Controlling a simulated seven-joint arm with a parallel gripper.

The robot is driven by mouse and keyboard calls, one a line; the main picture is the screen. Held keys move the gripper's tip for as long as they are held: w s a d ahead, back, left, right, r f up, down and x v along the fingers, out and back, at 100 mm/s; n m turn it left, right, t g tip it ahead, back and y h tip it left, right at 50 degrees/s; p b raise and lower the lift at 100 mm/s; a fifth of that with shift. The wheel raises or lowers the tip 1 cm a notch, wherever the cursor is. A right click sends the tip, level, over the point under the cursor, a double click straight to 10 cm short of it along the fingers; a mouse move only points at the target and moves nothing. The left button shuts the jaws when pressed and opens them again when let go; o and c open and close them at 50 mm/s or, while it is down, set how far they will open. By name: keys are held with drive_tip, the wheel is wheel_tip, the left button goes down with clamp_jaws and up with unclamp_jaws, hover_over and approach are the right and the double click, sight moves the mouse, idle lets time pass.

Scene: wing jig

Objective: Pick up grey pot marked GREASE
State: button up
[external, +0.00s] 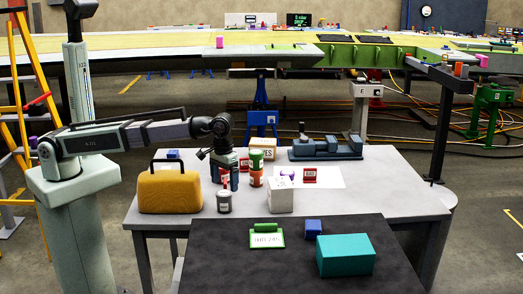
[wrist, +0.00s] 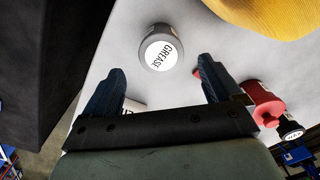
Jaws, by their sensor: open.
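The grey pot marked GREASE (external: 224,202) stands on the grey table in the external view, just in front of the yellow case's right side. In the wrist view the pot (wrist: 161,47) is seen from above with its white GREASE label facing up. It lies beyond my fingertips, roughly centred between them. My gripper (wrist: 163,70) is open with nothing held between its dark blue fingers. In the external view my gripper (external: 225,174) points down just behind and above the pot, apart from it.
The yellow case (external: 170,190) stands close left of the pot. A red bottle (wrist: 263,103) is by my right finger in the wrist view. Orange and green containers (external: 256,170) and a white box (external: 280,195) stand to the right. A dark mat (external: 220,262) lies in front.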

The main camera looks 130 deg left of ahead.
sight(224, 193)
drive_tip(key=shift+s+d+f, duration=0.1)
drive_tip(key=shift+f, duration=1.8)
drive_tip(key=shift+d+f, duration=0.1)
drive_tip(key=shift+f, duration=1.75)
drive_tip(key=c, duration=1.2)
drive_tip(key=shift+r, duration=0.15)
